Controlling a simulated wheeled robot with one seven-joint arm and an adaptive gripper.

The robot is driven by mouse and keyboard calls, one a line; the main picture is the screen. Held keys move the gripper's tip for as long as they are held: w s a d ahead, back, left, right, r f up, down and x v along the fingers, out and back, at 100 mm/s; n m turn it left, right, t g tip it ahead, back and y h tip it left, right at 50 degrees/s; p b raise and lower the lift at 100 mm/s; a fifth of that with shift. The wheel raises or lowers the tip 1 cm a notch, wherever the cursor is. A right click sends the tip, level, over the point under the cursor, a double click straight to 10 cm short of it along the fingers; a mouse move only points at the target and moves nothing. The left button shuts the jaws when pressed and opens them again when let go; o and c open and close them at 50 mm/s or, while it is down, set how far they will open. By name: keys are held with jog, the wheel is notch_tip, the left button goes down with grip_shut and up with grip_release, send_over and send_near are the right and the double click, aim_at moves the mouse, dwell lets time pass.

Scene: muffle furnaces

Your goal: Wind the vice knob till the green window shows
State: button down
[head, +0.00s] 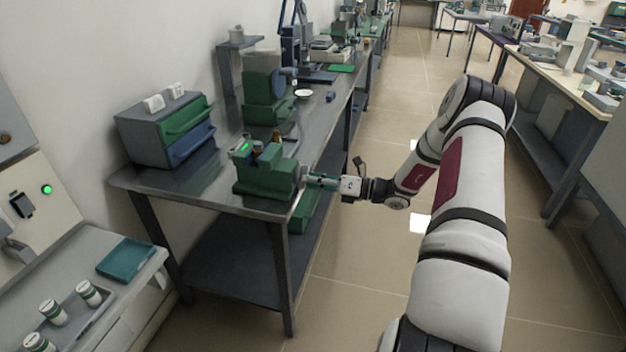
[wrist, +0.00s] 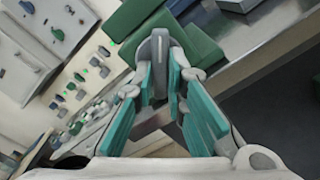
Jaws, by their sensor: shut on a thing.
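The green vice (head: 264,172) stands on the near end of the metal bench. A small bright green patch (head: 244,147) shows on its top left. In the wrist view the vice's green body (wrist: 185,45) lies beyond the fingers. The grey vice knob (wrist: 159,50) sticks out from it, between my fingertips. My gripper (head: 312,180) reaches the vice's right side from the aisle. It also shows in the wrist view (wrist: 160,80), with teal finger pads shut on the knob. The knob is mostly hidden by the gripper in the head view.
A grey drawer box (head: 145,140) with green and blue drawers stands left of the vice. A green machine (head: 262,90) stands behind it on the metal bench (head: 215,190). White jars (head: 52,312) and a teal tray (head: 127,258) are at lower left. The aisle floor (head: 350,265) is clear.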

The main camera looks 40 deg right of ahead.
jog(key=shift+s+f+m, duration=0.1)
jog(key=shift+f+m, duration=0.05)
jog(key=shift+m, duration=0.15)
jog(key=c, duration=1.6)
grip_release()
jog(key=shift+d, duration=0.1)
jog(key=v, duration=1.1)
jog(key=shift+s+d, duration=0.25)
jog(key=shift+s, duration=0.1)
